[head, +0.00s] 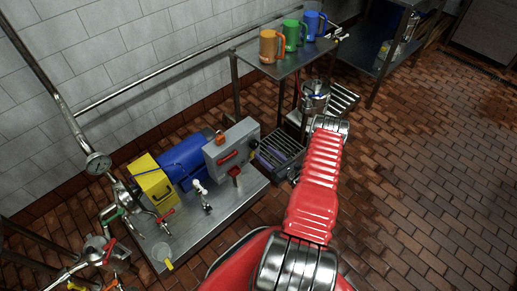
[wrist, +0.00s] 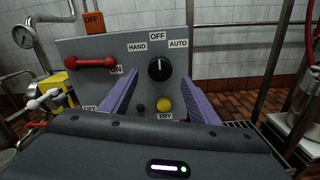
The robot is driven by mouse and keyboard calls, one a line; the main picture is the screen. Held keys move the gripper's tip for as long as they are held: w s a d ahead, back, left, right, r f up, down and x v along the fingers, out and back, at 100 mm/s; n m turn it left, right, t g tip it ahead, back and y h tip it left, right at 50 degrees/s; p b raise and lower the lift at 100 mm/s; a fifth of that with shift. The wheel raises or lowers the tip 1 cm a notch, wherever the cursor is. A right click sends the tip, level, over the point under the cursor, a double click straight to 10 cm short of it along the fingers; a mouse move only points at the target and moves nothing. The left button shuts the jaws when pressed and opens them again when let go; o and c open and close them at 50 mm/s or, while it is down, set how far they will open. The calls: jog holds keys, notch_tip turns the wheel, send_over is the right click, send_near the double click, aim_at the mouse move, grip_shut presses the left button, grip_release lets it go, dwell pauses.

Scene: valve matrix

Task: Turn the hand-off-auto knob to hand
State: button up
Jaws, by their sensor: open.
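The hand-off-auto knob (wrist: 159,69) is a round black knob on the grey control panel (wrist: 210,60). Its white pointer mark is at the top, toward the OFF label (wrist: 157,36). The HAND label (wrist: 137,47) is to its upper left and the AUTO label (wrist: 178,44) to its upper right. My gripper (wrist: 162,80) is open, its purple fingers on either side of the knob in the wrist view, with nothing between them gripped.
A red lever (wrist: 90,63) with an ON label is left of the knob. A yellow button (wrist: 164,104) marked TRY and a small dark green one (wrist: 141,107) sit below it. A steel pot (head: 315,98) and a mug table (head: 285,63) stand behind my arm.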

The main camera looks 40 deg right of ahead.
aim_at(256, 146)
jog(key=shift+w, duration=2.6)
jog(key=shift+c, duration=0.2)
jog(key=c, duration=1)
jog(key=shift+n, duration=0.4)
jog(key=n, duration=0.9)
jog(key=shift+a, duration=0.1)
